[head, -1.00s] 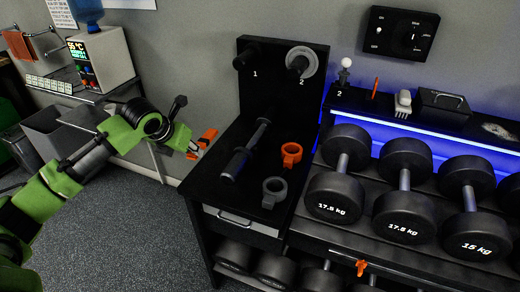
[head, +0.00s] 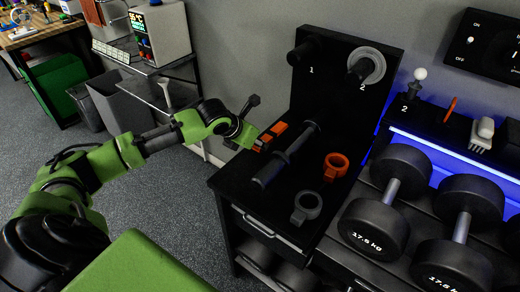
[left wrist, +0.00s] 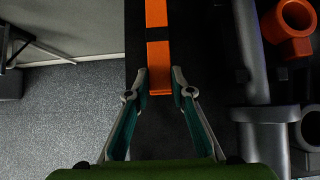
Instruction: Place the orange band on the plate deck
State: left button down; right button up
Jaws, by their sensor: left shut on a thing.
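The orange band (head: 279,128) is a straight strip with a dark gap across it. In the left wrist view the band (left wrist: 158,60) runs up from between my fingertips. My left gripper (head: 256,142) is shut on its near end; the fingers (left wrist: 159,84) stand on either side of it. The plate deck (head: 240,180) is the black bench top with an upright back panel. The band is over the deck's left part, beside a dark bar (head: 285,155). I cannot tell whether it touches the deck. My right gripper is not in view.
An orange ring collar (head: 335,166) and a grey one (head: 306,208) lie right of the bar. Two pegs stick out of the back panel; peg 2 carries a grey disc (head: 369,66). Dumbbells (head: 385,195) stand on the rack to the right. Grey bins stand left of the deck.

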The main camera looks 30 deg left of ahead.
aim_at(255, 149)
pick_arm(q)
notch_tip(255, 149, down, 3)
jog(key=shift+f, duration=0.2)
jog(key=c, duration=1.8)
grip_release()
jog(key=shift+s+r, duration=0.1)
jog(key=shift+r, duration=0.1)
jog(key=shift+b+v, duration=0.3)
jog(key=shift+v, duration=5.5)
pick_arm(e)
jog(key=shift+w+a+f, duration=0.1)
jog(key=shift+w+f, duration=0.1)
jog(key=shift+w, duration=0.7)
